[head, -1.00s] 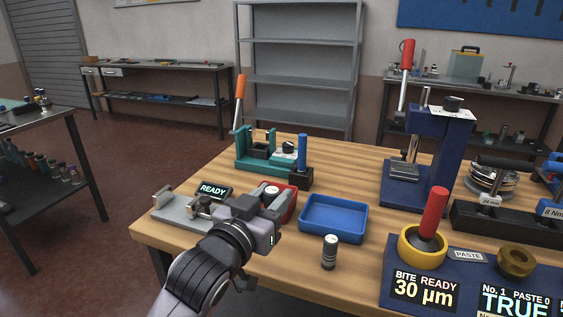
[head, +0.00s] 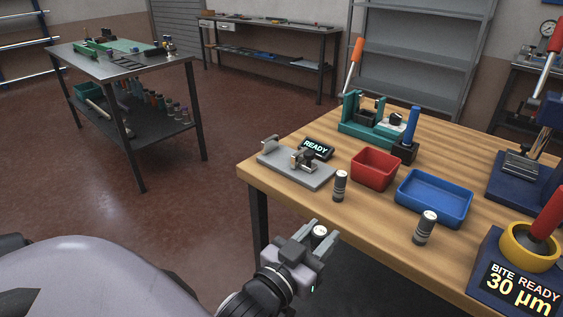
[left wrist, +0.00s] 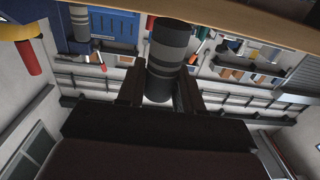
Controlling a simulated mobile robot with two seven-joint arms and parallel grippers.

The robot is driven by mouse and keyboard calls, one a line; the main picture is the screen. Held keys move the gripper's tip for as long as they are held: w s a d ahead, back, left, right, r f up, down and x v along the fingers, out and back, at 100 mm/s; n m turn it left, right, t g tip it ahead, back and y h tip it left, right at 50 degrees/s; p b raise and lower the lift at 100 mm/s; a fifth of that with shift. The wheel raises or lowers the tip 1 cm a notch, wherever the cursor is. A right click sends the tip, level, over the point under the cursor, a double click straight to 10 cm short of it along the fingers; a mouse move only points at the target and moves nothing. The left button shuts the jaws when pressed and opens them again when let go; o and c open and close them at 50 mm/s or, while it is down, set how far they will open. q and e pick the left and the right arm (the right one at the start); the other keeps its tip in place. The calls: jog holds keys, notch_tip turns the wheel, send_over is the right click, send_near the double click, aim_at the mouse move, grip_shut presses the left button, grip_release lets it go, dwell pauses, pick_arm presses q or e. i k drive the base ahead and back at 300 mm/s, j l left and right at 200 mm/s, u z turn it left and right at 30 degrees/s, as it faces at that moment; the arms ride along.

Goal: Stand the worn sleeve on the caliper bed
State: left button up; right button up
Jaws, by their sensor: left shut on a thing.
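My left gripper (head: 312,243) is shut on a small grey sleeve (head: 320,232), with a pale top end, in front of the table's near edge. In the left wrist view the held sleeve (left wrist: 169,52) shows dark with lighter bands between the two fingers. The caliper bed (head: 296,168), a grey plate with metal jaws, lies at the table's left corner beside a READY display (head: 317,149); it looks empty. Two similar banded sleeves stand upright on the table, one near the caliper (head: 340,187) and one before the blue tray (head: 425,229). I cannot tell which is worn. My right gripper is out of view.
A red bin (head: 375,170) and a blue tray (head: 434,199) stand right of the caliper. A green fixture with an orange lever (head: 373,122) is behind. Open floor lies left of the table.

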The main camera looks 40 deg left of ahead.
aim_at(280, 155)
jog(key=k, duration=0.6)
jog(key=k+l+z, duration=0.1)
jog(key=k+z, duration=0.15)
jog(key=k, duration=0.3)
jog(key=j+z, duration=0.1)
jog(key=z, duration=2)
jog(key=k+j, duration=0.25)
jog(key=j, duration=0.2)
jog(key=k+j, duration=0.25)
jog(key=j, duration=0.2)
jog(key=k+j, duration=0.3)
jog(key=j, duration=0.15)
jog(key=k+j, duration=0.25)
jog(key=j, duration=0.2)
jog(key=k+j, duration=0.25)
jog(key=j, duration=0.2)
jog(key=z, duration=0.05)
